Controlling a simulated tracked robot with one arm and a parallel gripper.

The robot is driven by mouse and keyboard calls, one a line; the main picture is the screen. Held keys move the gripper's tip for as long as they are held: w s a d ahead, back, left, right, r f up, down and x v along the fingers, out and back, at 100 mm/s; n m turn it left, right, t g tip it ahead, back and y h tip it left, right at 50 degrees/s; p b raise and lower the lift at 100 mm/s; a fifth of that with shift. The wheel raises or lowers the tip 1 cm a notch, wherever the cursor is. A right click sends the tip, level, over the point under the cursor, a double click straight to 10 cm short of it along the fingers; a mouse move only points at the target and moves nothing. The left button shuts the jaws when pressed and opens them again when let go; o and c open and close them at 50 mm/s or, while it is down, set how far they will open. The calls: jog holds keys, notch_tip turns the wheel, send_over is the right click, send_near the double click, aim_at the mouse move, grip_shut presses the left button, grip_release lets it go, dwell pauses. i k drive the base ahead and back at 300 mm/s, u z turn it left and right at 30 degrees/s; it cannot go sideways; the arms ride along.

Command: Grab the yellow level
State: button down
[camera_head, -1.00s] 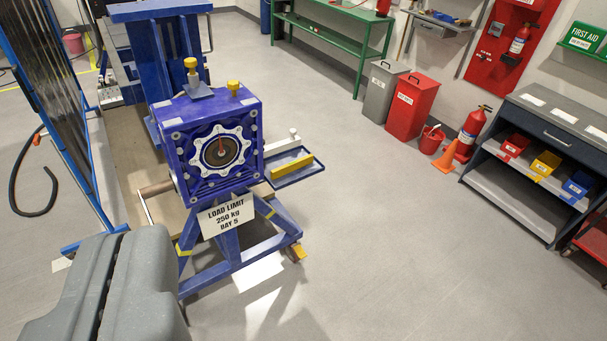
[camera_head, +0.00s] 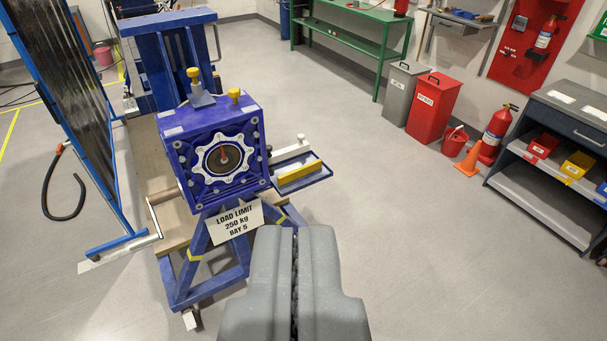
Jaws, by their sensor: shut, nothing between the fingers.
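The yellow level (camera_head: 300,172) is a short yellow bar lying in a small blue tray (camera_head: 318,178) on the right side of the blue rotary jig (camera_head: 190,140). My gripper (camera_head: 294,232) is grey and shows at the bottom centre. Its two fingers are together with nothing between them. In the picture the fingertips lie below the tray and the level, apart from them. The level is in full view.
The jig stands on a blue frame with a load limit sign (camera_head: 233,221). A dark blue-framed screen (camera_head: 75,110) stands at left. Red bin (camera_head: 432,108), orange cone (camera_head: 468,163) and a grey shelf unit (camera_head: 545,180) are at right. The floor between is clear.

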aim_at(287, 177)
jog(key=z, duration=0.05)
jog(key=i, duration=1)
jog(key=u, duration=0.05)
